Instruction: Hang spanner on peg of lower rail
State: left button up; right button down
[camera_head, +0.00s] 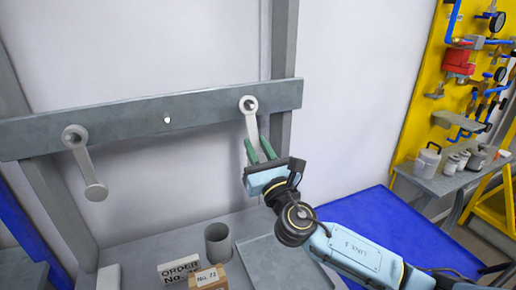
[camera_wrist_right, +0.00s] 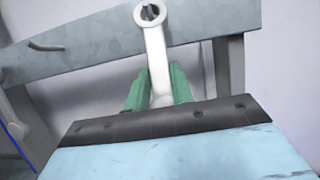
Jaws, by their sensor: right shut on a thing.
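A grey rail (camera_head: 120,124) runs across the upright posts. My right gripper (camera_head: 262,152) is shut on a pale spanner (camera_head: 251,124), with its green fingers on either side of the handle. The spanner is roughly upright with its ring end up, in front of the rail's right end. In the right wrist view the spanner (camera_wrist_right: 156,50) rises from between the fingers (camera_wrist_right: 158,92), and a grey peg tip (camera_wrist_right: 150,11) shows inside its ring. How far the ring sits on the peg is unclear. My left gripper is out of view.
Another pale spanner (camera_head: 87,165) hangs at the rail's left end. A bare peg (camera_head: 167,119) sticks out between the two spanners. Below are a grey cup (camera_head: 218,241), a labelled box (camera_head: 207,277) and a flat grey tray (camera_head: 283,264). A blue surface (camera_head: 375,230) lies to the right.

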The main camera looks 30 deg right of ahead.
dwell(0.3)
jog(key=c, duration=1.1)
grip_release()
jog(key=shift+s+f, duration=0.1)
jog(key=shift+s+f, duration=0.15)
jog(key=shift+s, duration=0.1)
jog(key=b+v, duration=0.3)
jog(key=v, duration=0.9)
jog(key=shift+s, duration=0.3)
